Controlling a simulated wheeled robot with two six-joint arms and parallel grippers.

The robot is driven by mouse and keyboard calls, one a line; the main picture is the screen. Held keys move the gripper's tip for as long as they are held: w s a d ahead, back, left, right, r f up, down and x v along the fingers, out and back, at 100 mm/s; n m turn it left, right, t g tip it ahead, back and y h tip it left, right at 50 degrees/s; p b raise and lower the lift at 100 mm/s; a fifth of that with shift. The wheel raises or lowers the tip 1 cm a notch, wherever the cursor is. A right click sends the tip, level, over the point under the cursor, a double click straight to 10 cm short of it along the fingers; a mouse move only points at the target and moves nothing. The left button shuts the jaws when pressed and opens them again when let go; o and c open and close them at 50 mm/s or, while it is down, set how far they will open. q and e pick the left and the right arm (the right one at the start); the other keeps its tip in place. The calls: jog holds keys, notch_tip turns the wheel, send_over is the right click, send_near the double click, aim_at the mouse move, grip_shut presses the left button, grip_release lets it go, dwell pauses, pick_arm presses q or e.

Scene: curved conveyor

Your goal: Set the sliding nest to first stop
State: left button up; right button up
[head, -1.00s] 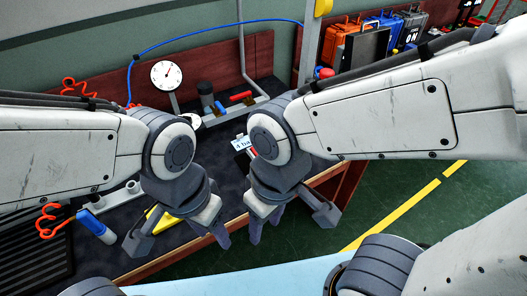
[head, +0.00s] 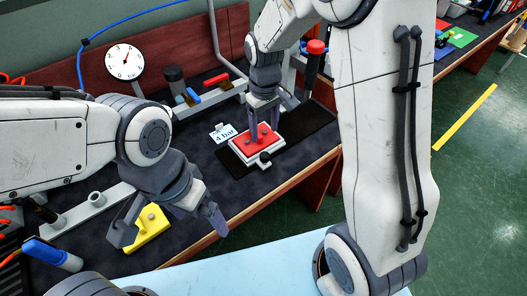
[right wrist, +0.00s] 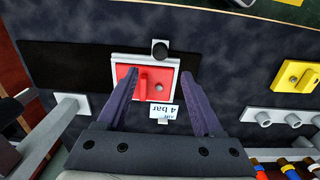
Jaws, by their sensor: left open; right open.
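The sliding nest is a white frame (head: 236,151) holding a red plate (head: 269,147) with a raised red grip, and it sits on a long black strip (head: 312,122). A small black knob (head: 265,160) is on its front side. In the right wrist view the red plate (right wrist: 128,73) lies beyond the fingertips, and the black strip (right wrist: 65,65) runs off to the left. My right gripper (head: 263,122) is open over the nest, its fingers either side of the red grip; I cannot tell whether they touch it. My left gripper (head: 170,222) is open and empty near the table's front edge.
A "4 bar" card (head: 223,134) lies beside the nest. A yellow block (head: 150,232) is below my left gripper. A dial gauge (head: 124,60), a red lever (head: 216,80) and a red-topped post (head: 315,55) stand behind. The strip is bare right of the nest.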

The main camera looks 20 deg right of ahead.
aim_at(265, 155)
notch_tip(265, 155, down, 10)
jog(key=shift+s, duration=0.1)
dwell(0.4)
grip_shut()
dwell(1.3)
